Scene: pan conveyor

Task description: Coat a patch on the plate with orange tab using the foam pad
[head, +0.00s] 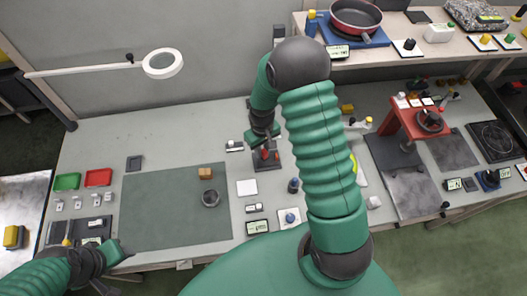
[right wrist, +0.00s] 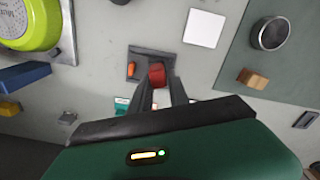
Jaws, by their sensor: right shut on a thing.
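A small dark square plate (right wrist: 151,55) lies on the table ahead of my right gripper (right wrist: 157,84) in the right wrist view. A small orange piece (right wrist: 131,70) is at its left side. My right gripper is shut on a red block (right wrist: 157,73), over the near part of the dark plate. I cannot tell whether this block is the foam pad or its handle, nor whether it touches the plate. In the head view the dark plate (head: 270,165) lies below my right gripper (head: 264,148). My left gripper (head: 108,272) is at the lower left, its fingers unclear.
A white square (head: 247,187) lies left of the dark plate. A green mat (head: 160,210) holds a brown block (head: 206,173) and a round dark dish (head: 211,198). A yellow-green round scale (right wrist: 30,22) and a blue block (right wrist: 24,76) are left in the wrist view.

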